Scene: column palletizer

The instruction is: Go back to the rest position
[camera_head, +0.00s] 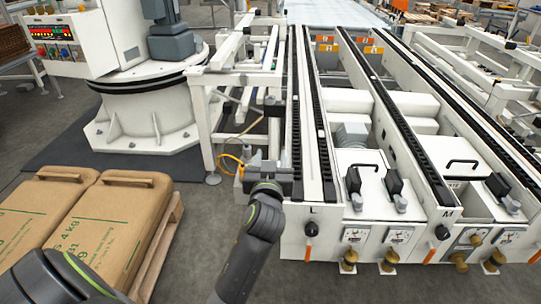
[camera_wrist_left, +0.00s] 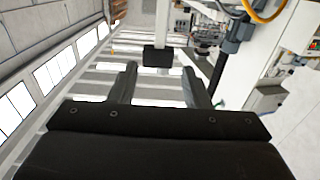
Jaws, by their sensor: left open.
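My left gripper (camera_head: 270,172) is beside the left end of the white conveyor frame (camera_head: 312,190), close to its front left corner. In the left wrist view its two fingers (camera_wrist_left: 160,83) stand apart with nothing held between them. A small black block on a white post (camera_wrist_left: 158,57) shows beyond the fingertips. I cannot tell in the head view whether the gripper touches the frame. My right gripper is not in view.
Brown sacks (camera_head: 110,225) lie on a wooden pallet (camera_head: 165,235) at lower left. A white round machine base (camera_head: 145,120) stands behind them. The conveyor rails fill the right side, with orange-handled levers (camera_head: 308,252) at the front. Grey floor is clear at front centre.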

